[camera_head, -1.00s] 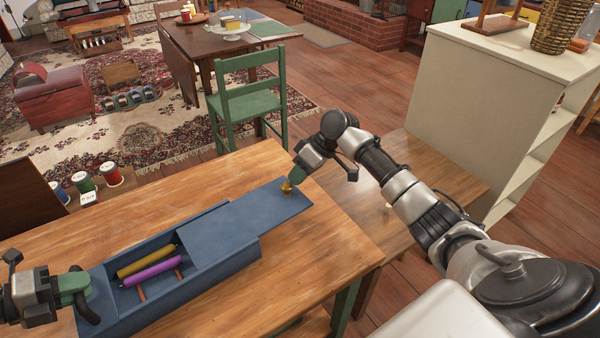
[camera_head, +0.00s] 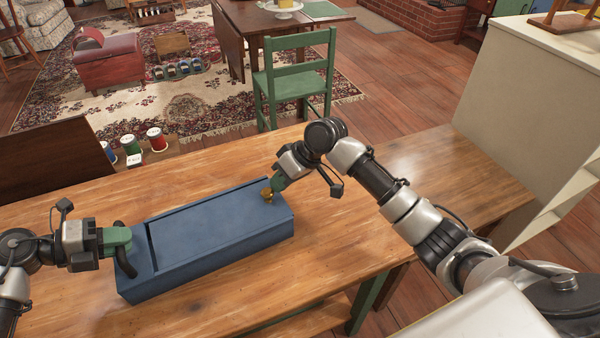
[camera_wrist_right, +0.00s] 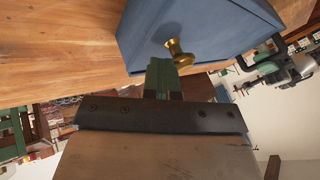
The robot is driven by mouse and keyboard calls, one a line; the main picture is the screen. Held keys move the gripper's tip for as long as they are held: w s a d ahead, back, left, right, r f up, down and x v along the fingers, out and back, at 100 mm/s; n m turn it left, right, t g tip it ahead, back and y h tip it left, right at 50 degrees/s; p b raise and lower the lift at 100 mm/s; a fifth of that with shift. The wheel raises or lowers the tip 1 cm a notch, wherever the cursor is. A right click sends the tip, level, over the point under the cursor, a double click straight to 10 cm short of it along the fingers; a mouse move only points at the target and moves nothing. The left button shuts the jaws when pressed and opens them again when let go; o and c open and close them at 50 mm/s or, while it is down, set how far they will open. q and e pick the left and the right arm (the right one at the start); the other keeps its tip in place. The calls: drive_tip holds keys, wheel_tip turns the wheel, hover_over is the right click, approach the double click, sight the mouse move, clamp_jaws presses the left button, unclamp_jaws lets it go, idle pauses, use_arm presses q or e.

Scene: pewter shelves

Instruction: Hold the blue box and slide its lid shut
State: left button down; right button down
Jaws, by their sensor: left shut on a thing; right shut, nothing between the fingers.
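The blue box (camera_head: 215,254) lies on the wooden table. Its blue lid (camera_head: 205,220) covers nearly all of the top, with a thin dark line at the lid's left edge. The box's contents are hidden. A brass knob (camera_head: 266,194) stands at the lid's right end; it also shows in the right wrist view (camera_wrist_right: 178,50). My left gripper (camera_head: 126,250) is shut on the black handle at the box's left end. My right gripper (camera_head: 276,187) is shut and empty, its green fingertips (camera_wrist_right: 162,75) right beside the knob; whether they touch is unclear.
Thread spools (camera_head: 132,148) stand behind the table at the left. A green chair (camera_head: 293,78) is beyond the table's far edge. A pale shelf unit (camera_head: 540,100) stands at the right. The table (camera_head: 330,255) is clear in front and right of the box.

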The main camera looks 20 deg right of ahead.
use_arm(q)
drive_tip(key=shift+d, duration=0.1)
use_arm(e)
drive_tip(key=shift+s+a, duration=0.1)
drive_tip(key=shift+a, duration=0.5)
drive_tip(key=d+r, duration=0.8)
drive_tip(key=d, duration=0.2)
drive_tip(key=shift+s, duration=0.25)
use_arm(q)
drive_tip(key=c, duration=1)
unclamp_jaws()
drive_tip(key=shift+a, duration=0.2)
